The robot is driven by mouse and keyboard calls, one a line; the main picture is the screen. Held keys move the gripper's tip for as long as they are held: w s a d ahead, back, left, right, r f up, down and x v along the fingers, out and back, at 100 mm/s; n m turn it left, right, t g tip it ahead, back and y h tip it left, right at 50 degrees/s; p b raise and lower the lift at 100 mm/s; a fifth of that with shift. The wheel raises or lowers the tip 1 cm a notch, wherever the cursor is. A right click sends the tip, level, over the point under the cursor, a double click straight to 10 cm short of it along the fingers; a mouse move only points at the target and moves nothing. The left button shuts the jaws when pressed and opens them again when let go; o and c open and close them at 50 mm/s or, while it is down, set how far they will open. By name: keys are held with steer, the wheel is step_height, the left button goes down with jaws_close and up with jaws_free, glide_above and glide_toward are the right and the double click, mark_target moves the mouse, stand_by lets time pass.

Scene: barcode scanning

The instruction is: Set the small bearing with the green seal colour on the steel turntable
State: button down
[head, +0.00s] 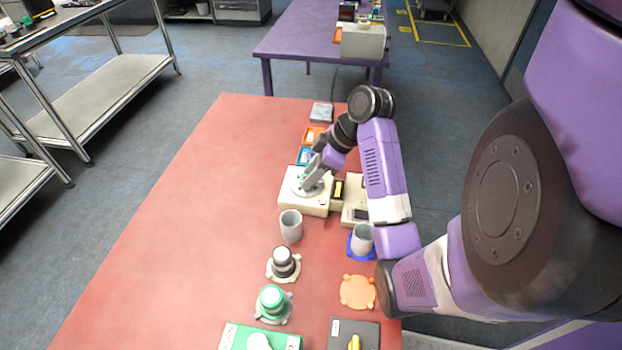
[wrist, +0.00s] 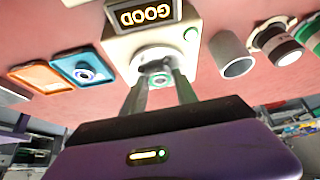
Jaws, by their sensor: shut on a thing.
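The steel turntable (wrist: 140,61) is a round pale disc on a cream device (wrist: 150,35), whose display reads GOOD. In the head view the turntable (head: 300,190) lies on top of the same device, partly hidden by my gripper. My gripper (wrist: 160,84) is shut on a small bearing (wrist: 159,80) with a green ring, at the near part of the turntable. I cannot tell whether the bearing touches the disc. In the head view my gripper (head: 306,183) reaches down over the turntable.
A blue tray (wrist: 70,66) with a dark-ringed bearing and an orange tray (wrist: 38,77) stand left of the device. A grey cup (wrist: 232,55) stands to its right. Several capped items stand toward the front of the red table (head: 190,220), whose left side is clear.

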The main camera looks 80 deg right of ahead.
steer(key=c, duration=0.9)
jaws_free()
steer(key=shift+f, duration=0.15)
steer(key=shift+c, duration=0.2)
